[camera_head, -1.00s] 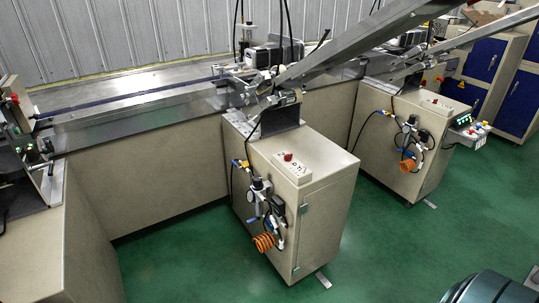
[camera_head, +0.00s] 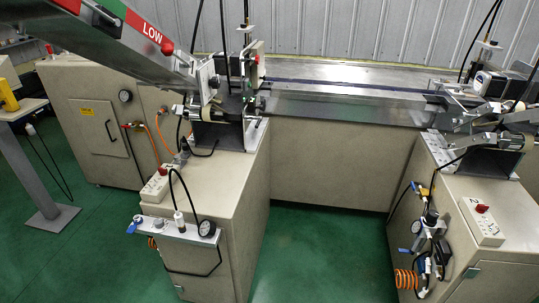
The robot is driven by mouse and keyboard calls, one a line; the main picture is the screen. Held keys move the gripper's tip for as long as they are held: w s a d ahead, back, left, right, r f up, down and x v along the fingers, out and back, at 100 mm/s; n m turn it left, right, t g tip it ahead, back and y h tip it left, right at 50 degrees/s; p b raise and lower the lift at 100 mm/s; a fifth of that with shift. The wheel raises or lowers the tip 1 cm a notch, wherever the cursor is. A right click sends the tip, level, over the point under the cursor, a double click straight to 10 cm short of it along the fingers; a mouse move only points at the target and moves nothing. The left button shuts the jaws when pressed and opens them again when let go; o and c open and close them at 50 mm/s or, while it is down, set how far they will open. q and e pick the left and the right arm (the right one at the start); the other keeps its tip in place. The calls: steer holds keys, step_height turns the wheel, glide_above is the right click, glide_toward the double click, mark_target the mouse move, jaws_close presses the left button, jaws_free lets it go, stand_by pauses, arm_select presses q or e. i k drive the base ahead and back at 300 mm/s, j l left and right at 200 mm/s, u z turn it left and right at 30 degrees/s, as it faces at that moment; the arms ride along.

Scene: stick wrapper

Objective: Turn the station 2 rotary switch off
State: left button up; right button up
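A small white switch panel (camera_head: 486,228) with a red knob (camera_head: 482,208) sits on top of the beige cabinet (camera_head: 490,270) at the right. It carries dark marks, one of which looks like a 2, but I cannot read it surely. A second white panel (camera_head: 155,188) with a red knob (camera_head: 162,171) sits on the left cabinet (camera_head: 225,215); its marks are too small to read. The setting of either knob cannot be told. Neither of my grippers is in view.
A metal conveyor bed (camera_head: 350,103) runs along the back wall. Green floor (camera_head: 325,255) between the cabinets is clear.

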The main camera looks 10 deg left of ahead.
mark_target(481, 209)
steer(key=u, duration=1.15)
steer(key=l+u, duration=0.2)
steer(key=l, duration=0.25)
steer(key=k+l+u, duration=0.15)
steer(key=l, duration=0.3)
steer(key=z, duration=2.5)
steer(key=i+j, duration=0.15)
steer(key=i+z, duration=0.05)
